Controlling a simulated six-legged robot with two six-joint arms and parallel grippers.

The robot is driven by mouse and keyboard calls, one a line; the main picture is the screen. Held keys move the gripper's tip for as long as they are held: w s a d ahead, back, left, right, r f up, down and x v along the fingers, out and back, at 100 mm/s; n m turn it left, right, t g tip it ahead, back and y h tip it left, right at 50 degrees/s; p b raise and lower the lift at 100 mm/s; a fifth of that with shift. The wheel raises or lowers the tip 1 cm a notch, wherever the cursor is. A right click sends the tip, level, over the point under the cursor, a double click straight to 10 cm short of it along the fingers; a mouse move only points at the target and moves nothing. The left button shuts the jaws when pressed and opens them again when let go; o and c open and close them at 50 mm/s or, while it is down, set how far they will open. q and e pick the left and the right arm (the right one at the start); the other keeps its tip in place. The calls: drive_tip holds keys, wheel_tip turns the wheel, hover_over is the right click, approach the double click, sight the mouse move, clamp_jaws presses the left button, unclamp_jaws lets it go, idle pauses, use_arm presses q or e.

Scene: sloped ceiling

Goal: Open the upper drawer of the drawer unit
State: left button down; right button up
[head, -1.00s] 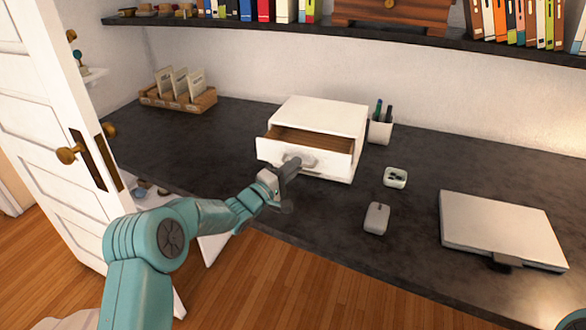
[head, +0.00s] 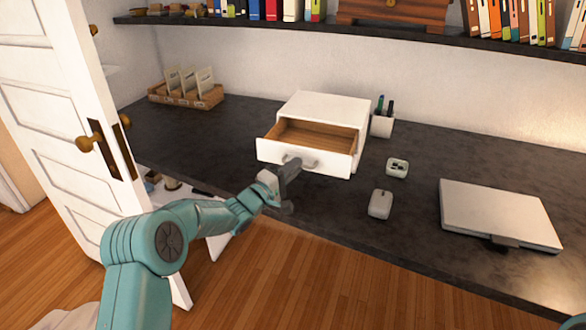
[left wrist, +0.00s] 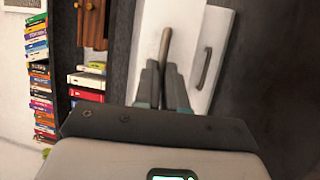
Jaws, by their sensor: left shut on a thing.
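The white drawer unit (head: 325,106) stands on the dark desk. Its upper drawer (head: 270,153) is pulled well out, and its empty-looking wooden inside shows. My left gripper (head: 293,168) is at the drawer front, shut on the upper drawer's handle (head: 308,163). In the left wrist view the fingers (left wrist: 163,82) close around that handle (left wrist: 165,45), and a second handle (left wrist: 204,68) shows beside it on the unit's white face. The lower drawer is mostly hidden in the head view. My right gripper is not in view.
A pen cup (head: 382,123) stands right of the unit. A card holder (head: 187,97) is at the back left. The white door (head: 60,120) stands open at left.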

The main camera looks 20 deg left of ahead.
use_arm(q)
drive_tip(key=shift+w, duration=0.15)
drive_tip(key=c, duration=1.2)
unclamp_jaws()
drive_tip(key=b+v, duration=0.1)
drive_tip(key=v, duration=1.5)
